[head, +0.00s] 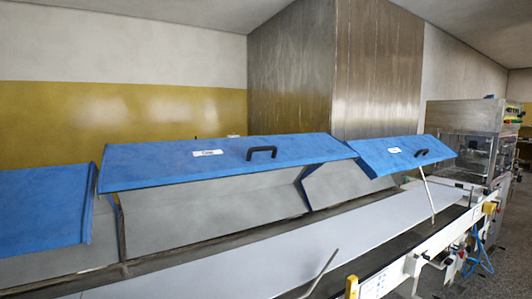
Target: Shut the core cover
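A long blue cover (290,152) with a black handle (262,153) and a white label (208,152) spans the middle of the line in the head view. The label's small print seems to read "Core", but I cannot be sure. This cover stands raised, its front edge well above the pale belt (300,246), with the grey inside (210,212) showing below it. My gripper is not in view.
Another blue cover (385,158) with a handle stands raised at the right, a thin rod (428,195) below it. A third blue cover (40,205) is at the left edge. A bent metal rod (322,272) rises at the front. A steel machine (465,140) stands far right.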

